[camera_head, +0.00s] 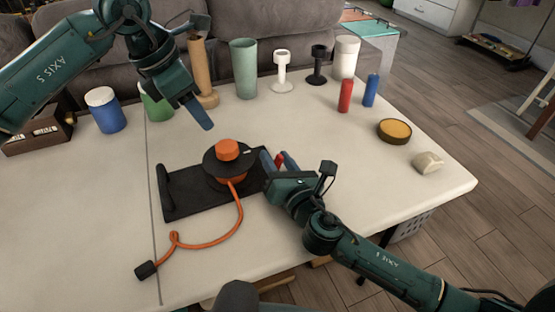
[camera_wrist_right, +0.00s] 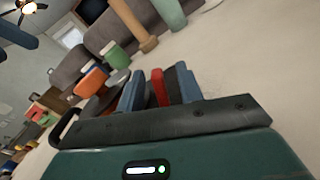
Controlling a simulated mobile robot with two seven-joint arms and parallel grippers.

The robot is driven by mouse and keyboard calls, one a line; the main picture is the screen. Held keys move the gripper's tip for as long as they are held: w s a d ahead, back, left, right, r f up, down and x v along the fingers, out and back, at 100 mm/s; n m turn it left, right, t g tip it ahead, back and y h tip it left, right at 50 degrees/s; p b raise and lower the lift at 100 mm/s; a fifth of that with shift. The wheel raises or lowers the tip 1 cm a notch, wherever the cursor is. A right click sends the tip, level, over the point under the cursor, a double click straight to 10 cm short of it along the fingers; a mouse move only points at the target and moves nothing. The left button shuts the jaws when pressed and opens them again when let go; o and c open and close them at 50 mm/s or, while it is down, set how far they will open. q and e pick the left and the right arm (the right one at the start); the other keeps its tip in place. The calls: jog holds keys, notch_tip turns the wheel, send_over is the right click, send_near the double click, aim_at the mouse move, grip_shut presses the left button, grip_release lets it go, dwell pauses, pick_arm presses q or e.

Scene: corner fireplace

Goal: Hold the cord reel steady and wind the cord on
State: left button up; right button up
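The cord reel (camera_head: 215,160), a black disc with an orange hub (camera_head: 228,149), sits on a black base plate (camera_head: 190,200) on the table. Its orange cord (camera_head: 214,240) curves loosely over the tabletop to a black plug (camera_head: 146,270). My left gripper (camera_head: 204,122) is in the air above and behind the reel, touching nothing; its finger gap does not show. My right gripper (camera_head: 277,160) is at the plate's right end. A red and dark piece (camera_wrist_right: 158,88) lies between its blue fingers, also seen in the right wrist view (camera_wrist_right: 160,90); whether they press on it is unclear.
Blue (camera_head: 105,112) and green (camera_head: 157,104) cups, a wooden post (camera_head: 201,70) and a green vase (camera_head: 244,70) stand behind. Red (camera_head: 346,95) and blue (camera_head: 370,90) cylinders, a round tin (camera_head: 394,130) and a stone (camera_head: 427,162) are right. The front-left tabletop is mostly clear.

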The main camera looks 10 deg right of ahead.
grip_shut()
dwell(0.4)
